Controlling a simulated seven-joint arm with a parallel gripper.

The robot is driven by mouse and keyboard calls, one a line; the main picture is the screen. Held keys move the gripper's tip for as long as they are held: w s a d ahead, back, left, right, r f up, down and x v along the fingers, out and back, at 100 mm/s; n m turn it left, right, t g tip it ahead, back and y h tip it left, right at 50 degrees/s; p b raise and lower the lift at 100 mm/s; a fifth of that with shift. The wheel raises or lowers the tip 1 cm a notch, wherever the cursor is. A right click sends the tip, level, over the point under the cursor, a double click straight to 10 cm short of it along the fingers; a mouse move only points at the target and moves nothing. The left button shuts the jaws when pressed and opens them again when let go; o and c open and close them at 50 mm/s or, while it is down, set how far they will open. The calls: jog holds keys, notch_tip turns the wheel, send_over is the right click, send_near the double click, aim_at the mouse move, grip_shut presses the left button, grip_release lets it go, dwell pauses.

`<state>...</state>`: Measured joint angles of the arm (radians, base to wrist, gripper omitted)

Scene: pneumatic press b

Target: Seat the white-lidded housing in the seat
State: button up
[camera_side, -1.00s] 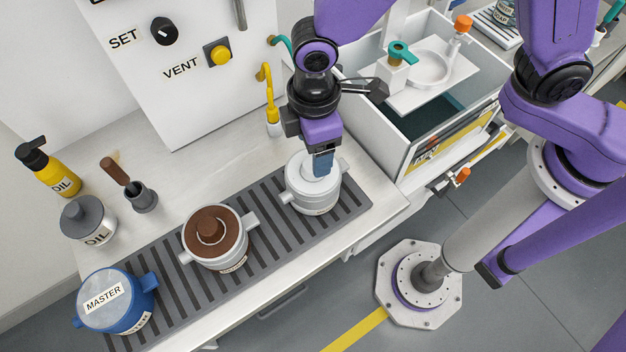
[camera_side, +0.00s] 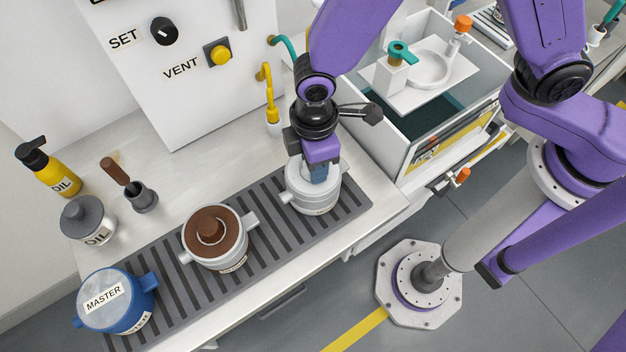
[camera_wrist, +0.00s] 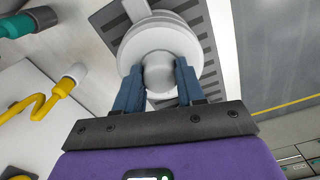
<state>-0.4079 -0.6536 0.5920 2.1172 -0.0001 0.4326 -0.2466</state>
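The white-lidded housing (camera_side: 312,197) stands upright on the dark slatted rack, at its right end. It has a light grey body with side lugs, and its white lid has a round knob (camera_wrist: 158,73). My gripper (camera_side: 318,176) points down over the lid. In the wrist view its two blue fingers (camera_wrist: 160,78) straddle the knob, one on each side, very close to it. Whether they press on it I cannot tell. A round white seat (camera_side: 431,68) on a white plate lies empty in the open-topped press enclosure, back right.
The rack (camera_side: 265,222) also holds a brown-lidded housing (camera_side: 212,235) and a blue MASTER housing (camera_side: 108,300). A teal-handled clamp (camera_side: 398,68) and an orange-capped post (camera_side: 461,30) flank the seat. The enclosure's front wall (camera_side: 445,135) and a yellow hooked pipe (camera_side: 268,95) stand near my arm.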

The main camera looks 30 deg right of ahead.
grip_shut()
jog(key=shift+r, duration=0.1)
jog(key=shift+r, duration=0.1)
jog(key=shift+r, duration=2.45)
